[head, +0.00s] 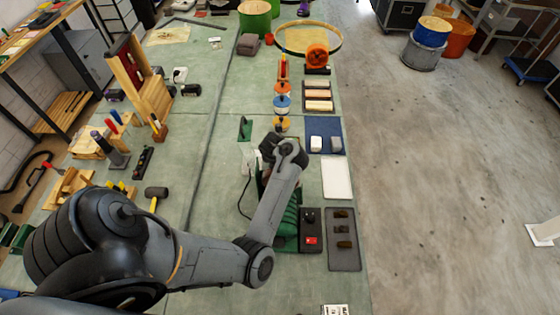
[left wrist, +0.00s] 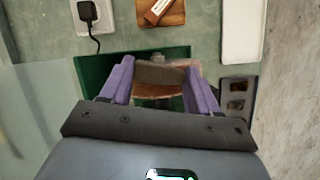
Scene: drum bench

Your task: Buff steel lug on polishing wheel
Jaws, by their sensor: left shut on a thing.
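My left gripper (left wrist: 160,80) has purple fingers and is shut on a brownish-grey metal lug (left wrist: 159,73), held crosswise between the fingertips. Behind and just below the lug, a tan, pinkish rounded surface (left wrist: 158,91) shows, which looks like part of the polishing wheel. I cannot tell whether the lug touches it. In the head view the green polishing machine (head: 288,222) is largely hidden under my left arm, and the fingertips and lug are hidden. A dark tray (head: 343,262) to its right holds several small metal pieces. My right gripper is in neither view.
A control box with a red switch (head: 310,241) stands beside the machine. A white pad (head: 337,178) and a blue mat (head: 325,128) with pale blocks lie beyond the tray. A mallet (head: 156,193) and tools are on the left. Open floor lies right of the bench.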

